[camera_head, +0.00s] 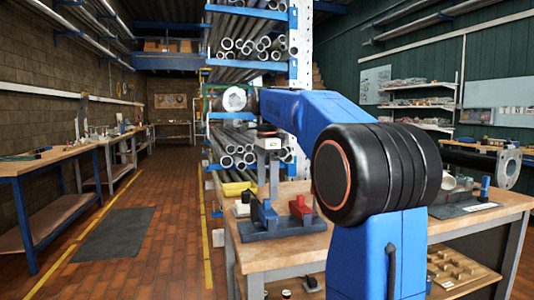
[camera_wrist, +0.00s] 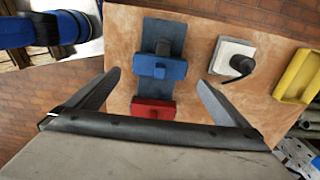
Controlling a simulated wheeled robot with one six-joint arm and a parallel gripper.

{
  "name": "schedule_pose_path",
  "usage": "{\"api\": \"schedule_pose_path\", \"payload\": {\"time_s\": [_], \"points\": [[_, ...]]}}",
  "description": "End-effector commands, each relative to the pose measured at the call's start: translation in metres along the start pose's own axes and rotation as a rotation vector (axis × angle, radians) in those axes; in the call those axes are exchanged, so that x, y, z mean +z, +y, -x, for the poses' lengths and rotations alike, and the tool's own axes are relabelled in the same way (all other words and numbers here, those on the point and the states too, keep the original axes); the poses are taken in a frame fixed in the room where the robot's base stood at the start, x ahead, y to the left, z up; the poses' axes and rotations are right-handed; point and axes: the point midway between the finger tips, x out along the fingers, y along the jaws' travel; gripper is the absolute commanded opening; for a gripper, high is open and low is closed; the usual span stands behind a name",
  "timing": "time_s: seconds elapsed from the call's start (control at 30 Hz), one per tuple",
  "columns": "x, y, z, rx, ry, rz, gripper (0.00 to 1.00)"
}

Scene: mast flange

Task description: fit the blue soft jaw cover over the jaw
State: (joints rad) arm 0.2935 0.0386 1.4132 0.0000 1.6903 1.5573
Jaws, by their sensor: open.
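The blue soft jaw cover (camera_head: 264,213) stands on a dark grey base (camera_head: 280,231) on the wooden bench. In the wrist view the blue cover (camera_wrist: 162,68) lies ahead, between the lines of my two fingers. A similar red piece (camera_head: 301,208) stands beside it on the same base, and shows nearer in the wrist view (camera_wrist: 153,109). My gripper (camera_head: 268,188) points down above the base, fingers spread; in the wrist view the open gripper (camera_wrist: 158,78) holds nothing. I cannot clearly make out the bare jaw.
A white block with a black curved piece (camera_wrist: 232,57) and a yellow tray (camera_wrist: 297,75) lie to the right in the wrist view. A pipe rack (camera_head: 250,77) stands behind the bench. Bare bench top (camera_wrist: 205,120) shows around the base.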

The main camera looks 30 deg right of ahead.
Motion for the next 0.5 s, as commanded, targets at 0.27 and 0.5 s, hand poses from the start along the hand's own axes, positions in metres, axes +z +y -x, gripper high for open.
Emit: {"api": "schedule_pose_path", "payload": {"time_s": [0.27, 0.5], "points": [[0.0, -0.001, 0.057, -0.002, 0.0, 0.0, 1.0], [0.0, -0.001, 0.095, -0.001, 0.0, 0.0, 1.0]]}}
